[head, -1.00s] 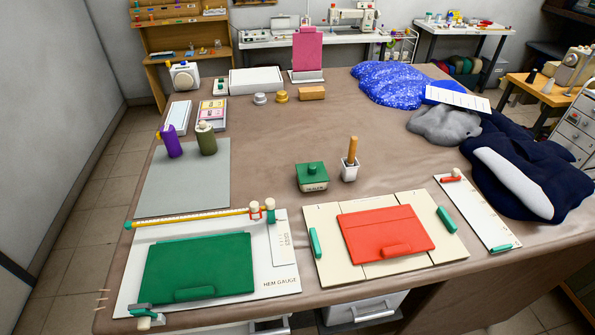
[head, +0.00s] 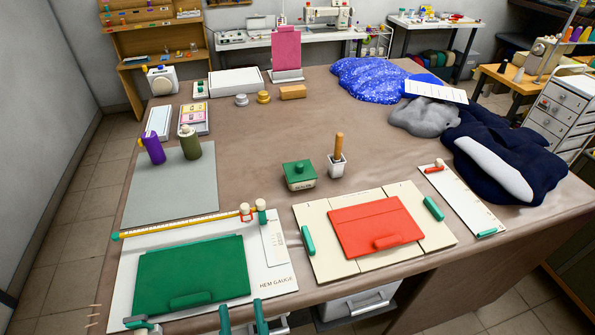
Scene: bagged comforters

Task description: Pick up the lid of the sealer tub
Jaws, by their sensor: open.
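The sealer tub (head: 301,183) stands upright on the brown table near its middle in the head view. It is a small pale tub with lettering on its front. Its green lid (head: 299,170) sits on top and has a small knob. My gripper (head: 243,318) shows only as teal fingertips at the bottom edge of the head view. The fingers are apart with nothing seen between them. They are well in front of the tub and to its left in the picture. The rest of the gripper is out of frame.
A white pot with a wooden handle (head: 338,160) stands close to the tub's right. The green-plate hem gauge (head: 192,275) and red-plate board (head: 377,228) lie in front. Purple (head: 152,148) and olive (head: 190,143) bottles stand left.

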